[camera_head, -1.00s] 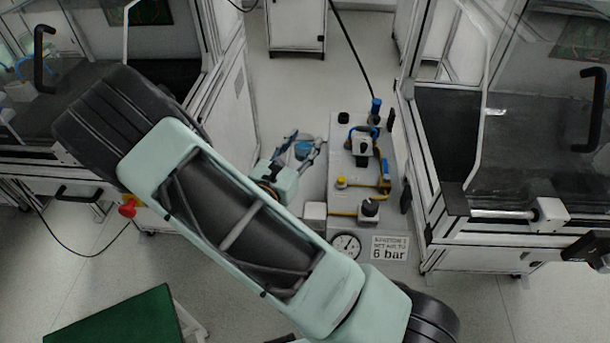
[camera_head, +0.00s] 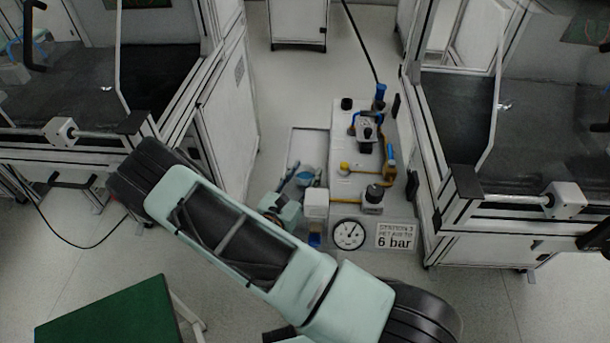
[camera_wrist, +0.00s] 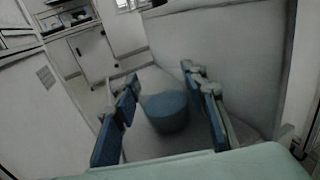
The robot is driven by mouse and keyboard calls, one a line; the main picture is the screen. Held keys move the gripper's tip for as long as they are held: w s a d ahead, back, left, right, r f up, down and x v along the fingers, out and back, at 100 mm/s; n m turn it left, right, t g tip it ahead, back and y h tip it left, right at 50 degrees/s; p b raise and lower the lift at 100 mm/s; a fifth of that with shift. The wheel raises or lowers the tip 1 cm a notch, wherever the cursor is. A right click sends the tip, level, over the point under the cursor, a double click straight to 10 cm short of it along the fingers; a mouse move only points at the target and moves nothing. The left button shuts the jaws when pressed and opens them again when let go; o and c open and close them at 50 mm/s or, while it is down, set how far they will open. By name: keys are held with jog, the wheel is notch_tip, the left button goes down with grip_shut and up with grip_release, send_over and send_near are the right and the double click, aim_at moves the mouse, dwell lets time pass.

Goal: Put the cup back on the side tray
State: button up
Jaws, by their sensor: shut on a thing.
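The blue cup (camera_wrist: 167,113) is between the blue-padded fingers of my gripper (camera_wrist: 162,82) in the wrist view, and my gripper is shut on it. In the head view the cup (camera_head: 306,174) shows as a small blue shape at my gripper (camera_head: 301,181), just left of the white station box. The pale side tray (camera_head: 310,143) lies beside the box, and part of it shows beyond my gripper. My arm hides its near part. I cannot tell whether the cup touches the tray.
The white station box (camera_head: 345,188) carries valves, a blue-capped fitting and yellow pipes. A gauge (camera_head: 349,234) and a "6 bar" sign are at its front. Machine cabinets stand left (camera_head: 222,110) and right (camera_head: 470,240). A green-topped table (camera_head: 110,318) is at lower left.

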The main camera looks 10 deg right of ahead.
jog(key=shift+f, duration=0.1)
jog(key=shift+f, duration=0.15)
jog(key=o, duration=1.1)
jog(key=p+v, duration=0.1)
jog(key=v, duration=1.1)
